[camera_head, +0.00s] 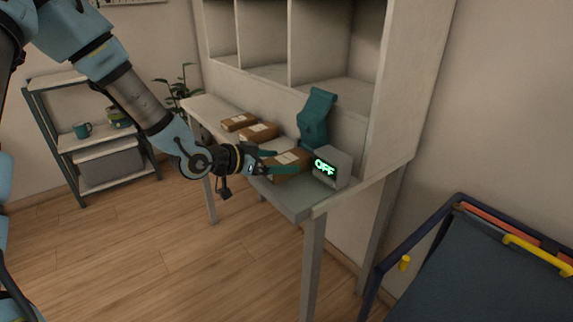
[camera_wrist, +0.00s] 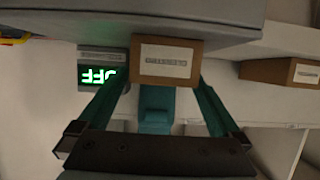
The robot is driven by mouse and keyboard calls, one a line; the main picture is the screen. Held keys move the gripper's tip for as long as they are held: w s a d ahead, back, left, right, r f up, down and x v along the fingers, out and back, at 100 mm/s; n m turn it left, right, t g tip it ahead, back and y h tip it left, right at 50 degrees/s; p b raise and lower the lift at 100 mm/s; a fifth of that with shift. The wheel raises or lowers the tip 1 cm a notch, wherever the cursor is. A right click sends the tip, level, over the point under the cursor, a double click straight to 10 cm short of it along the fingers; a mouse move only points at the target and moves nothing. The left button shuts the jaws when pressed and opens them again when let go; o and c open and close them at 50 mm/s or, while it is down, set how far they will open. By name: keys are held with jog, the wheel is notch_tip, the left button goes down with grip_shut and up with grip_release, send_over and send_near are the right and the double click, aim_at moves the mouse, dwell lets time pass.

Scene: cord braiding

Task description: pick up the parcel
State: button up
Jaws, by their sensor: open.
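Three brown cardboard parcels with white labels lie in a row on the narrow shelf table (camera_head: 297,205). The nearest parcel (camera_head: 292,157) is at my gripper (camera_head: 284,162), beside the grey display box. In the wrist view this parcel (camera_wrist: 166,62) shows its label squarely between the tips of my open gripper (camera_wrist: 163,84). One finger is on each side of it; I cannot tell whether either touches. The middle parcel (camera_head: 258,132) and the far parcel (camera_head: 239,121) lie farther back. Another parcel (camera_wrist: 280,71) shows at the wrist view's right.
The grey display box (camera_head: 332,168), reading OFF, stands close beside the nearest parcel. A teal upright object (camera_head: 316,117) stands behind. White cubbies (camera_head: 338,92) rise above the table. A blue-framed cart (camera_head: 480,262) is at the right; open wooden floor lies at left.

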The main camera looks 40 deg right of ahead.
aim_at(289, 161)
jog(key=x, duration=0.4)
jog(key=shift+w+f+p, duration=0.1)
jog(key=shift+f+p, duration=0.05)
jog(key=shift+p, duration=0.25)
jog(key=shift+c, duration=0.2)
jog(key=c, duration=1.4)
jog(key=shift+o, duration=0.2)
